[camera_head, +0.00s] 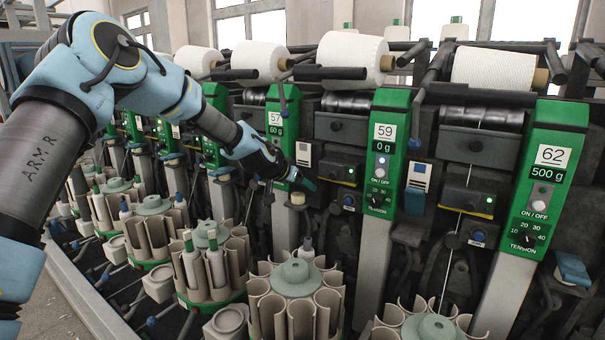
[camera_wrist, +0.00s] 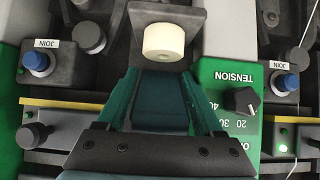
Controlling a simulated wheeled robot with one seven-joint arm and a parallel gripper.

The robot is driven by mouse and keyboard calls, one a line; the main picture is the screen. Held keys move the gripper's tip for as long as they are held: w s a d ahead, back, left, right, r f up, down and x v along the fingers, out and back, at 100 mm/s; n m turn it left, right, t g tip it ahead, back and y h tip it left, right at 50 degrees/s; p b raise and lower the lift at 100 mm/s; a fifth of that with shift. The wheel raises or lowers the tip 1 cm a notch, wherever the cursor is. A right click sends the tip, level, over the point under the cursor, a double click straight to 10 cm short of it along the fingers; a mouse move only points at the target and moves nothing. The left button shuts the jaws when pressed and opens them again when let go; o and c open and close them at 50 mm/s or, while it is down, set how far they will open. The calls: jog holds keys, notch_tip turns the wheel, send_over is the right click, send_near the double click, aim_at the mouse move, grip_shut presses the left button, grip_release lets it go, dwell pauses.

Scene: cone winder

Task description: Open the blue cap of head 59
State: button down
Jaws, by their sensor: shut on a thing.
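The green panel of head 59 (camera_head: 380,150) stands right of centre in the head view. My gripper (camera_head: 296,177) reaches in from the left, between the panel marked 57 (camera_head: 279,125) and the panel marked 59. In the wrist view, my gripper (camera_wrist: 162,100) has its fingers on both sides of a dark blue-teal cap (camera_wrist: 162,84) and is shut on it. A cream roller (camera_wrist: 164,41) sits just beyond the cap. The fingers partly hide the cap in the head view. No number shows on the cap itself.
Another blue cap (camera_head: 415,201) hangs between panels 59 and 62 (camera_head: 546,170). In the wrist view, a green TENSION panel with a black knob (camera_wrist: 241,100) is close on the right, and blue JOIN buttons (camera_wrist: 36,62) flank the gripper. Bobbin magazines (camera_head: 295,278) stand below.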

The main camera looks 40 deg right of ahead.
jog(key=shift+d+r+y+p, duration=0.2)
jog(key=shift+r+y+p, duration=0.2)
jog(key=shift+y+p, duration=0.55)
jog(key=shift+f+g, duration=0.1)
jog(key=shift+g, duration=0.2)
jog(key=shift+c, duration=0.8)
grip_release()
jog(key=shift+f, duration=0.2)
